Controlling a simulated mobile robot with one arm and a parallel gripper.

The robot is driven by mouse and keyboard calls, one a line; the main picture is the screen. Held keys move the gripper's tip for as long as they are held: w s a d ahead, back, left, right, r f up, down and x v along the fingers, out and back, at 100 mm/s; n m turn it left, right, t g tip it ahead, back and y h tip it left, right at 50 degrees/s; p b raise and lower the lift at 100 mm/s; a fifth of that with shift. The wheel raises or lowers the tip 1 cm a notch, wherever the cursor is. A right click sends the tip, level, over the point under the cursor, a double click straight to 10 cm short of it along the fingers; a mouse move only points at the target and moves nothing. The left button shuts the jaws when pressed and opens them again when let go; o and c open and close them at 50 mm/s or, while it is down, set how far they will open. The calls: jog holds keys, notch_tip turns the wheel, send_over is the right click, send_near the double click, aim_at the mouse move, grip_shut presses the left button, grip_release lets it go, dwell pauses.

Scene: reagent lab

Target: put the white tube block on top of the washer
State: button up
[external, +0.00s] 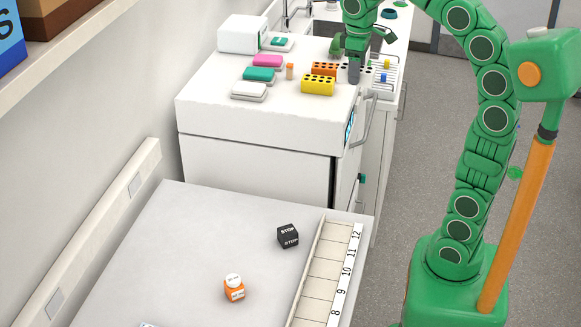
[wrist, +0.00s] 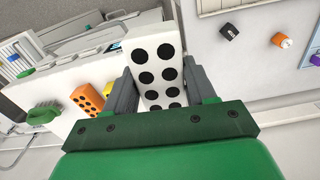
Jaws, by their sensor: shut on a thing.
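The white tube block (wrist: 158,62), with two rows of black holes, is between the grey fingers of my gripper (wrist: 163,85) in the wrist view. My gripper is shut on it. In the external view my gripper (external: 355,70) is over the back right part of the washer (external: 265,125), a white box-shaped unit with a flat top. There the block is mostly hidden behind the fingers. I cannot tell whether its underside touches anything.
On the washer's top are a yellow tube block (external: 318,84), an orange tube block (external: 324,69), and pink (external: 267,61), teal (external: 259,74) and white (external: 249,91) boxes. The front left of the top is clear.

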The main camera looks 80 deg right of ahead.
jog(key=w+d+f, duration=0.4)
jog(key=w, duration=0.4)
send_over(314, 106)
jog(key=f, duration=0.5)
jog(key=shift+s+a+f, duration=0.1)
jog(key=shift+s+a, duration=0.05)
jog(key=shift+s, duration=0.05)
jog(key=shift+w+f, duration=0.15)
jog(key=shift+f, duration=1.6)
jog(key=shift+f, duration=0.1)
jog(key=o, duration=1.3)
jog(key=shift+c, duration=0.2)
notch_tip(314, 106, up, 12)
